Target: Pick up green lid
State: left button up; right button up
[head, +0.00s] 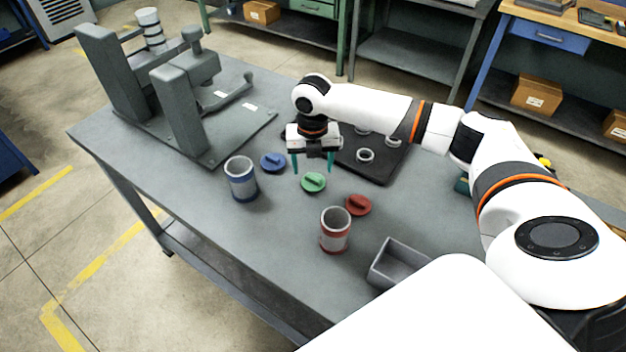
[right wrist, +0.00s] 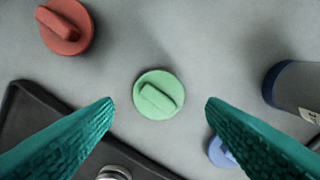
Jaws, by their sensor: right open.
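The green lid (head: 314,182) lies flat on the grey table between the blue lid (head: 273,162) and the red lid (head: 358,204). My right gripper (head: 313,170) hangs above it, pointing down, with its teal fingers apart and nothing between them. In the right wrist view the green lid (right wrist: 158,95) sits centrally, its raised bar handle slanting, between and just beyond the open fingertips (right wrist: 158,103). The lid is apart from the fingers. My left gripper is not in view.
A blue-banded cup (head: 241,180) and a red-banded cup (head: 335,231) stand nearby. A black tray (head: 375,168) holding metal rings lies behind the gripper. A grey open box (head: 398,264) is at the front right. A large grey fixture (head: 180,100) stands at the far left.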

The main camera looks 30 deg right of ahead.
aim_at(313, 178)
jog(key=shift+w+d+f+p, duration=0.1)
jog(key=shift+f+p, duration=0.25)
jog(key=shift+f, duration=1.1)
jog(key=shift+w+d+f+p, duration=0.1)
jog(key=shift+f+p, duration=0.25)
jog(key=shift+f, duration=1.05)
jog(key=shift+s, duration=0.1)
jog(key=c, duration=0.7)
